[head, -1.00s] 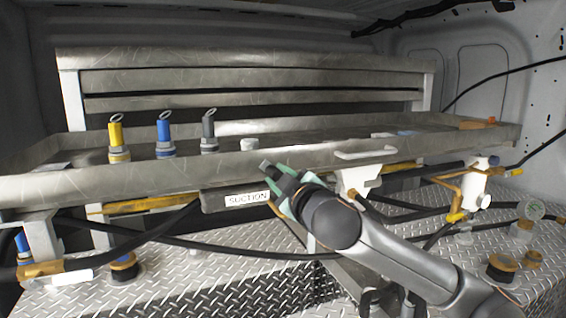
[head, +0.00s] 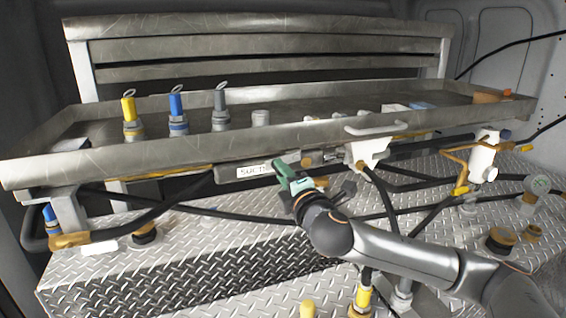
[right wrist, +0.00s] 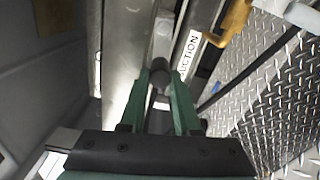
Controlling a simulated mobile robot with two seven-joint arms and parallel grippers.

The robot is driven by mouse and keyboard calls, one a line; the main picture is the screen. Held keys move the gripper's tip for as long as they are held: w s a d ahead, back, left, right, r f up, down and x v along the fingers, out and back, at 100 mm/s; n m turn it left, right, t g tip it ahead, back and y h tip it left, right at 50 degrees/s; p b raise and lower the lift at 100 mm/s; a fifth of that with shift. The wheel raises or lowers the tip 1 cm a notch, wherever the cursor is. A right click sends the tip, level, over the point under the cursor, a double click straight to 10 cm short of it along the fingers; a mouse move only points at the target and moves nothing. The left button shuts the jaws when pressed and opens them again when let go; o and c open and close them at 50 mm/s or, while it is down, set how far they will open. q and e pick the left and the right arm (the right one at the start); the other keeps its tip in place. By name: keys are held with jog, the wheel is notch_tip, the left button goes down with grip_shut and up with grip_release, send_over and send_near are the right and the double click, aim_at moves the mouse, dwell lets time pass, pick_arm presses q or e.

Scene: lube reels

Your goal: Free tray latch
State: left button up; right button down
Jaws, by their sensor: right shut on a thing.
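The long metal tray (head: 230,158) lies across the frame, its front wall facing me. My right gripper (head: 280,167) has green fingers and is at the tray's lower front edge, by the right end of the SUCTION label (head: 253,171). In the right wrist view, the fingers (right wrist: 158,85) are shut around a small dark rounded knob (right wrist: 159,70), which I take for the tray latch. The fingers and arm hide much of it, and I cannot tell whether it is pulled out. My left gripper is not in view.
Yellow (head: 130,112), blue (head: 177,108) and grey (head: 220,106) capped fittings stand in the tray. A handle (head: 376,129) sits on its front wall. A white valve (head: 484,158) and black hoses hang at right, above the diamond-plate surface (head: 200,260).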

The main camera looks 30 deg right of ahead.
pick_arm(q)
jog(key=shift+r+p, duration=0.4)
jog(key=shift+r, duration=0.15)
pick_arm(e)
jog(key=shift+d+f+n, duration=0.15)
jog(key=shift+f+n, duration=0.35)
jog(key=shift+n, duration=0.5)
jog(key=c, duration=0.6)
grip_release()
